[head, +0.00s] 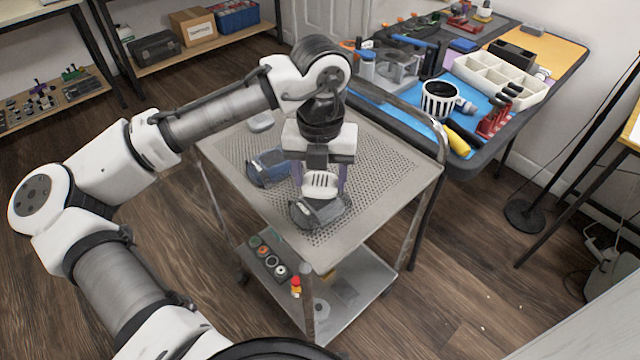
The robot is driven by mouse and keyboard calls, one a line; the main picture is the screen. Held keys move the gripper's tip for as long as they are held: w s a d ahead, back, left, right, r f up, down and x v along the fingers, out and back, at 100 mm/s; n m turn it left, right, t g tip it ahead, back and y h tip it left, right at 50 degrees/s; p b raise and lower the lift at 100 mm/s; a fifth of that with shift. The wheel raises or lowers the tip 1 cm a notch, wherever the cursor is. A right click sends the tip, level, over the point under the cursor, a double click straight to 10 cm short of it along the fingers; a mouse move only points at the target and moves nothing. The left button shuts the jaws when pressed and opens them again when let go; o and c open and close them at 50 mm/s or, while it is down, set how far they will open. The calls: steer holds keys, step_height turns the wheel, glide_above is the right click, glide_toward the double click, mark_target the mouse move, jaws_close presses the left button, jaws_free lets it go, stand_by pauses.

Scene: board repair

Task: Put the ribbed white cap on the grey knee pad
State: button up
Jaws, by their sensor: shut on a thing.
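The ribbed white cap (320,185) is between the fingers of my gripper (321,180), which is shut on it. The grey knee pad (318,212) lies on the perforated top of the metal cart, near its front edge. The cap is right over the pad; I cannot tell whether they touch. The gripper points down, and its fingers cover the cap's left and right sides.
A blue-grey pad (268,167) lies just left of the gripper on the cart top (385,180). A small grey item (261,121) sits at the back left. The right part of the cart top is clear. A cluttered workbench (475,170) adjoins the cart at the back right.

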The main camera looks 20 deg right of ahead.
mark_target(320, 180)
steer(key=shift+f, duration=1.3)
steer(key=shift+f, duration=0.1)
steer(key=shift+f, duration=0.1)
steer(key=o, duration=1)
steer(key=shift+c, duration=0.2)
step_height(320, 180, up, 12)
steer(key=shift+r+p, duration=0.2)
steer(key=shift+p, duration=0.25)
